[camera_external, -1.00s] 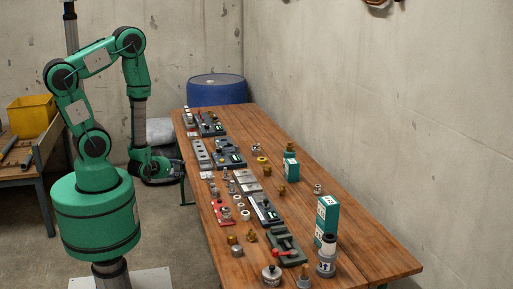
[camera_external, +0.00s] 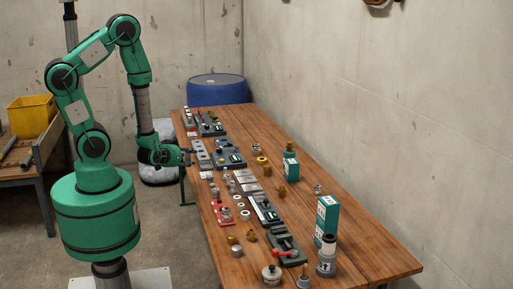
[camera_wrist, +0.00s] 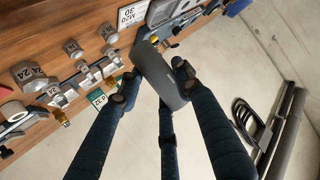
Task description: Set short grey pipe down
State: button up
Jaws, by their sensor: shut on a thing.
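My gripper (camera_wrist: 152,84) is shut on the short grey pipe (camera_wrist: 165,78), a plain dark grey cylinder between the fingertips in the wrist view. The pipe is tilted, and its upper end overlaps the edge of the wooden table in that view; I cannot tell whether it touches anything. In the external view my gripper (camera_external: 187,154) is at the table's left long edge, about level with the tabletop. The pipe is too small to make out there.
The wooden table (camera_external: 290,176) carries rows of grey fixtures and loose fittings along its left side. Teal boxes (camera_external: 327,216) stand on its right side. A blue barrel (camera_external: 217,91) stands behind it. A yellow crate (camera_external: 31,116) sits on a bench at the left.

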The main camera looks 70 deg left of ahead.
jog(key=w+d+m+h, duration=0.1)
jog(key=w+d, duration=0.5)
jog(key=w, duration=0.4)
jog(key=w+d+m+t+h, duration=0.1)
jog(key=w+d, duration=0.6)
jog(key=w, duration=0.4)
jog(key=w+d+m+t+h+b, duration=0.1)
jog(key=w+d, duration=0.6)
jog(key=w, duration=0.3)
jog(key=shift+w+r, duration=0.15)
jog(key=shift+w, duration=0.15)
jog(key=shift+m+t+h, duration=0.6)
jog(key=shift+m+h, duration=0.2)
jog(key=shift+h, duration=0.1)
jog(key=w+d, duration=0.2)
jog(key=d, duration=0.2)
jog(key=w+d, duration=0.3)
jog(key=d, duration=0.1)
jog(key=w+d, duration=0.2)
jog(key=d, duration=0.2)
jog(key=shift+w+d+f, duration=0.15)
jog(key=shift+w+f, duration=0.2)
jog(key=shift+f, duration=0.05)
jog(key=shift+w+d+f, duration=0.1)
jog(key=shift+d+f, duration=0.05)
jog(key=shift+f, duration=1.15)
jog(key=shift+w+d+f, duration=0.1)
jog(key=shift+f, duration=1.2)
